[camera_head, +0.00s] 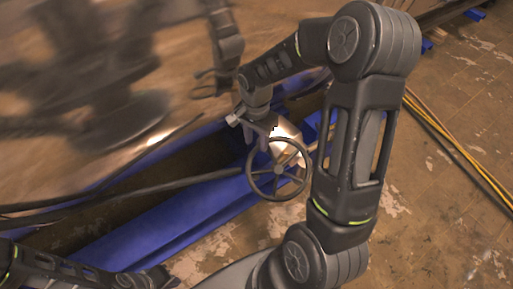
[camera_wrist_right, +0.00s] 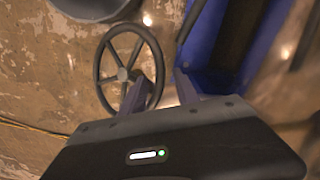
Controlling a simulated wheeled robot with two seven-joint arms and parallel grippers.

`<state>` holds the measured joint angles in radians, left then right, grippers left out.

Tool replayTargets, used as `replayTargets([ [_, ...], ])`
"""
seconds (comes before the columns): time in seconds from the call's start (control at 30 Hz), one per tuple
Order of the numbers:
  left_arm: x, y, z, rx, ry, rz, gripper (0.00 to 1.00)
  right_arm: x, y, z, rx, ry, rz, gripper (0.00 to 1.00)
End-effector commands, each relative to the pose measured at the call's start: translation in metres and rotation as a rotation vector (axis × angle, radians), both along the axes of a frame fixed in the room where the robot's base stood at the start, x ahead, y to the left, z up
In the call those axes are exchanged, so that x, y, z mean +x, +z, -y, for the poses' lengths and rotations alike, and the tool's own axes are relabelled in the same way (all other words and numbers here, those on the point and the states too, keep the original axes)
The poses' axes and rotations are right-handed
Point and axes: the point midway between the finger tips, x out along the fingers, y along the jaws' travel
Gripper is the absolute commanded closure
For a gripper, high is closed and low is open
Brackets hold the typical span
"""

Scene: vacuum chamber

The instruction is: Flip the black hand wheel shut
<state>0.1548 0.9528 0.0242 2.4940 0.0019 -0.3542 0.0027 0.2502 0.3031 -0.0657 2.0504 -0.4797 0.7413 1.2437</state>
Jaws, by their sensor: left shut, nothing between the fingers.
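The black hand wheel (camera_head: 278,169) is a spoked ring near the middle of the head view, above the blue frame. It also shows in the right wrist view (camera_wrist_right: 122,74), left of centre. My right gripper (camera_head: 262,140) is at the wheel's upper left edge in the head view. In the right wrist view its two fingers (camera_wrist_right: 161,92) stand apart, and the near part of the rim appears between them. The left finger overlaps the wheel in the picture; I cannot tell if it touches. My left gripper (camera_head: 148,279) is low at the left, shut and empty, partly cut off by the frame edge.
A blue beam frame (camera_head: 190,220) runs diagonally below the wheel. A large, blurred metal chamber surface (camera_head: 90,80) fills the upper left. Dark cables (camera_head: 130,192) cross toward the wheel. Yellow cables (camera_head: 450,140) lie on the worn floor at right, which is otherwise mostly clear.

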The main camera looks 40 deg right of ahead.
Motion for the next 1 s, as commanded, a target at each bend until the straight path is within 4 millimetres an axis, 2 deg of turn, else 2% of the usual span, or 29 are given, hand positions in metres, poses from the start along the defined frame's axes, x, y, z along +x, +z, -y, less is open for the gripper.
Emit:
replayTargets([
  [0.1,0.000,0.003,0.000,0.001,0.001,-0.001,1.00,-0.002,-0.020,0.000,0.001,0.000,-0.006,0.63],
  [0.3,-0.001,0.005,0.000,0.002,0.001,-0.002,1.00,-0.001,-0.042,0.000,0.000,0.000,-0.002,0.63],
  [0.63,-0.001,0.005,0.000,0.002,0.000,-0.003,1.00,0.000,-0.046,0.000,0.000,-0.001,0.000,0.63],
  [1.0,-0.001,0.005,0.000,0.002,0.000,-0.003,1.00,0.000,-0.046,0.000,0.001,0.000,0.002,0.93],
])
